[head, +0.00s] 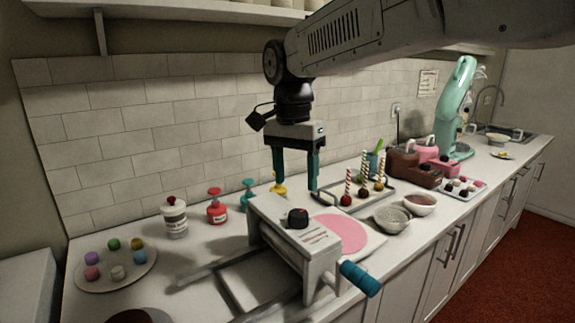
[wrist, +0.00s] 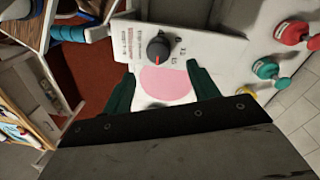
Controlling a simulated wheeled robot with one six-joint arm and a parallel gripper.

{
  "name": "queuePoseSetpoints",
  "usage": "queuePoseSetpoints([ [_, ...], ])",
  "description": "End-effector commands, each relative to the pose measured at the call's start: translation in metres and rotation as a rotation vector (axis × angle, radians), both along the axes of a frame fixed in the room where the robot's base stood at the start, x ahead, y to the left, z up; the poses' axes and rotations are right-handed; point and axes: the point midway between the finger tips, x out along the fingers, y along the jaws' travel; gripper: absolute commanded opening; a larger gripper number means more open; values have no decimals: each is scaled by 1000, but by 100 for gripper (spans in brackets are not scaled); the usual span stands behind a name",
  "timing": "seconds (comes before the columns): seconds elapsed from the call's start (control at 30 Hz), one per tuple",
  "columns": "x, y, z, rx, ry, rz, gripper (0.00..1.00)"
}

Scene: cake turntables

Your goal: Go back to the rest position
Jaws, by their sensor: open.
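My gripper (head: 297,188) hangs from my arm above the counter, pointing down, behind the white machine with a black knob (head: 297,217). Its two teal fingers are apart with nothing between them. In the wrist view my gripper (wrist: 160,85) is open, and a pink disc (wrist: 166,82) shows between and below the fingers. The pink disc lies on a pale board beside the machine in the head view. The machine has a blue-handled crank (head: 360,279) at its front right.
Red, teal and yellow bottles, including a red one (head: 216,206), stand near the wall. A plate of coloured balls (head: 117,270) is at left. A tray of striped sticks (head: 345,204), bowls (head: 392,217) and a mint mixer (head: 457,105) are at right. A shelf (head: 190,14) runs above.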

Motion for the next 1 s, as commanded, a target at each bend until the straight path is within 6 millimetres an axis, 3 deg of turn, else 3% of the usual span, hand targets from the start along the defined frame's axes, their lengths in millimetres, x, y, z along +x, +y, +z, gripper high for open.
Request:
queuePoseSetpoints([
  [0.17, -29, -20, -28, 3, 51, 259, 60],
  [0.37, -80, -79, -39, 29, 60, 500, 60],
  [0.6, -164, -158, -57, 56, 26, 706, 60],
  [0.8, -235, -207, -82, 54, -32, 759, 60],
  [1.0, -273, -231, -93, 35, -96, 678, 60],
])
